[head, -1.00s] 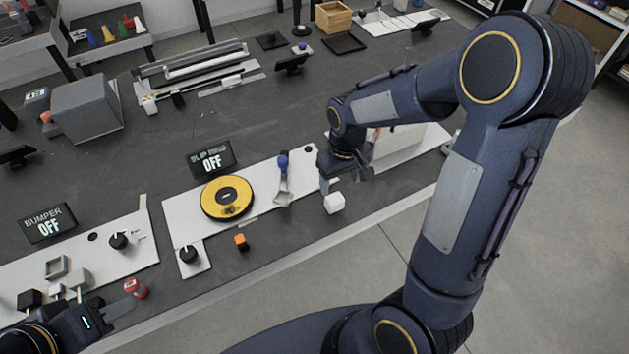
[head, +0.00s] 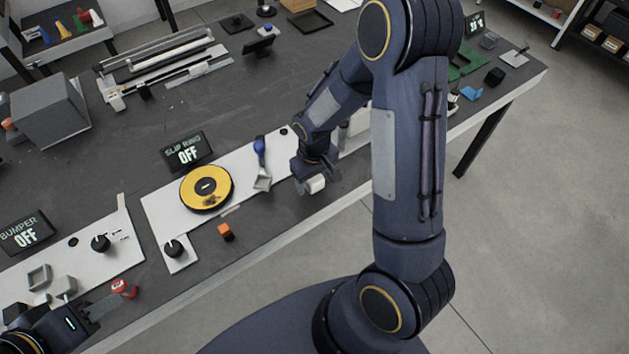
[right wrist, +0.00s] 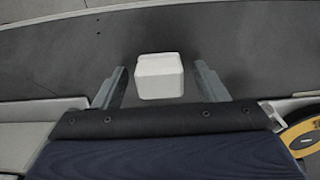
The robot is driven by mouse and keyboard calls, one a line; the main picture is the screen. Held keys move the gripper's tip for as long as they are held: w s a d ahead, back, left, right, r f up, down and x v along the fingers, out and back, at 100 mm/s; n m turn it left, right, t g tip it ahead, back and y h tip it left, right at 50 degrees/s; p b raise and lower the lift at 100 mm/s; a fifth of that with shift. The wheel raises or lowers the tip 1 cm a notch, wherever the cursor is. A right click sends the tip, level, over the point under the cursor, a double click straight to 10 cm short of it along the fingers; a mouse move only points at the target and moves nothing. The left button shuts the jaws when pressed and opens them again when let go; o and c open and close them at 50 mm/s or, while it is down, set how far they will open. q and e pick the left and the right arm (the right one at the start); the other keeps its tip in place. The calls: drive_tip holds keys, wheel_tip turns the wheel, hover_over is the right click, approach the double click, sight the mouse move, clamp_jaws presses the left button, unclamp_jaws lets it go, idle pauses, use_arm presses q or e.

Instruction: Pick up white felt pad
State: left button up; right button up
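The white felt pad (head: 315,184) is a small white block on the dark table near its front edge. In the right wrist view the pad (right wrist: 159,76) lies between the two fingers of my right gripper (right wrist: 160,88). A gap shows on both sides of it, so the fingers are open and not touching it. In the head view my right gripper (head: 314,180) is right over the pad and partly hides it. My left gripper (head: 98,308) is at the lower left, near a red button; its finger spacing is unclear.
A white board (head: 160,212) carries a yellow disc (head: 206,187), a black knob (head: 174,249) and a blue-handled tool (head: 260,152). An orange cube (head: 225,231) lies left of the pad. The red button (head: 124,288) is near my left gripper. Table to the pad's left front is clear.

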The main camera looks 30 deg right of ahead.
drive_tip(key=c, duration=1)
drive_tip(key=shift+r, duration=0.1)
drive_tip(key=shift+r, duration=0.3)
wheel_tip(320, 180, up, 3)
drive_tip(key=shift+f+b, duration=0.15)
drive_tip(key=shift+b, duration=0.2)
drive_tip(key=s+a+r, duration=0.2)
drive_tip(key=s+r, duration=0.7)
drive_tip(key=s, duration=0.5)
drive_tip(key=shift+r, duration=0.25)
drive_tip(key=shift+a, duration=0.1)
